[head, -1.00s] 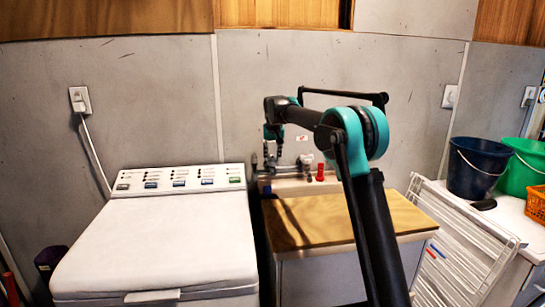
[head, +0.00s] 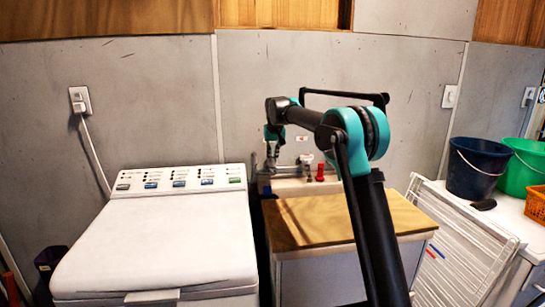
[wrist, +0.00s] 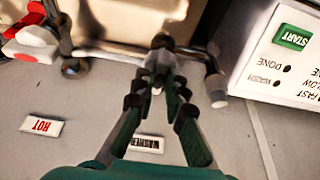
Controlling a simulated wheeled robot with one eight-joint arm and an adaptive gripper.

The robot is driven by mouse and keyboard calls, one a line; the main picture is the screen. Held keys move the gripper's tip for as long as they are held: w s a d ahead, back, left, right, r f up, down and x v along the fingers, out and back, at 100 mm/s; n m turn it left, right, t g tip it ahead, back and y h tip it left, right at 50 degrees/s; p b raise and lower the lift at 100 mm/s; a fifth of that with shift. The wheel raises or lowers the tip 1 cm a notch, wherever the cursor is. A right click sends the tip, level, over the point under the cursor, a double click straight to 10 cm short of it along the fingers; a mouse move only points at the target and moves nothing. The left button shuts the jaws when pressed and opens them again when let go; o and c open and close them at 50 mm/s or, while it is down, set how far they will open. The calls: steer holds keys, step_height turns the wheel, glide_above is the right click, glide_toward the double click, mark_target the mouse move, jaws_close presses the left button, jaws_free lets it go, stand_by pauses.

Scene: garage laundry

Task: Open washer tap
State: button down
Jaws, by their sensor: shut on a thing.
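The washer tap (wrist: 158,66) is a small metal fitting on the grey wall, above an upside-down "WASHER" label (wrist: 147,143) in the wrist view. My gripper (wrist: 158,88), with green fingers and dark pads, is shut on this tap, one finger on each side. The fingers partly hide the tap, so I cannot tell how far its handle is turned. In the head view my gripper (head: 272,150) is at the wall behind the wooden-topped cabinet, and the tap is mostly hidden there.
A red tap handle (wrist: 22,18) and a white one (wrist: 30,50) are beside my gripper, near a "HOT" label (wrist: 42,123). A metal spout (wrist: 214,82) is close on the other side. The white washer (head: 160,240) stands left of the wooden top (head: 330,220), which is clear.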

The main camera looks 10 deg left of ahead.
steer(key=shift+f, duration=0.1)
steer(key=c, duration=1.6)
jaws_free()
steer(key=shift+w, duration=0.1)
steer(key=shift+o, duration=0.2)
steer(key=v, duration=1.2)
